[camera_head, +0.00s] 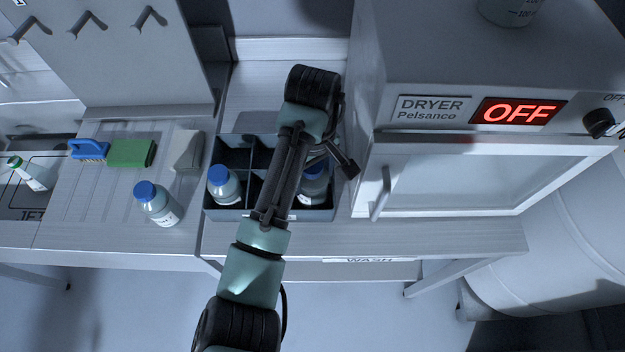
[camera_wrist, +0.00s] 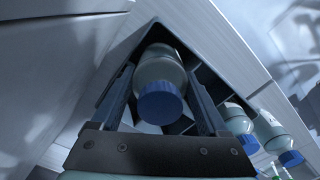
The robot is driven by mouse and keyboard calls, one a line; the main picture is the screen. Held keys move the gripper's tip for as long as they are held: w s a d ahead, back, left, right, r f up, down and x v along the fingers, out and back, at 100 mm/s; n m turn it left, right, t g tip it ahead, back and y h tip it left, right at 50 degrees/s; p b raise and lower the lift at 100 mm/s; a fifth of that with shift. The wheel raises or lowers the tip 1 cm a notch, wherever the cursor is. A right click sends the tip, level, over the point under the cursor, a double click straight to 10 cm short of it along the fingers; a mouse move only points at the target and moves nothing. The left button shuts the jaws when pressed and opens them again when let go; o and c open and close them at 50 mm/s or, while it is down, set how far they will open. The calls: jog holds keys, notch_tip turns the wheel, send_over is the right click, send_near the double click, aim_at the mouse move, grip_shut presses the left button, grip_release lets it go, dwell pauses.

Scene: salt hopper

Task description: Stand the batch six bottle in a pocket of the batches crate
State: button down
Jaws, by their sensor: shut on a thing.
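The batches crate (camera_head: 326,213) is a dark grey box with pockets, standing on the bench left of the dryer. My gripper (camera_wrist: 158,72) is shut on a clear bottle with a blue cap (camera_wrist: 160,103). In the head view the held bottle (camera_head: 314,188) is at the crate's front right pocket, partly hidden by my arm. In the wrist view it is within the crate's corner, cap toward the camera; whether its base touches the floor cannot be told. Its label is not readable. A second blue-capped bottle (camera_head: 224,187) stands in the front left pocket.
A third blue-capped bottle (camera_head: 158,204) stands on the drainboard left of the crate. A blue brush (camera_head: 89,150), a green sponge (camera_head: 131,153) and a pale block (camera_head: 187,152) lie behind it. The dryer (camera_head: 455,170), marked OFF, stands close on the crate's right.

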jog(key=shift+f, duration=1.1)
jog(key=shift+f, duration=0.1)
grip_release()
jog(key=shift+f, duration=0.1)
notch_tip(320, 180, up, 12)
jog(key=p, duration=0.4)
jog(key=shift+r, duration=0.2)
jog(key=shift+f, duration=0.1)
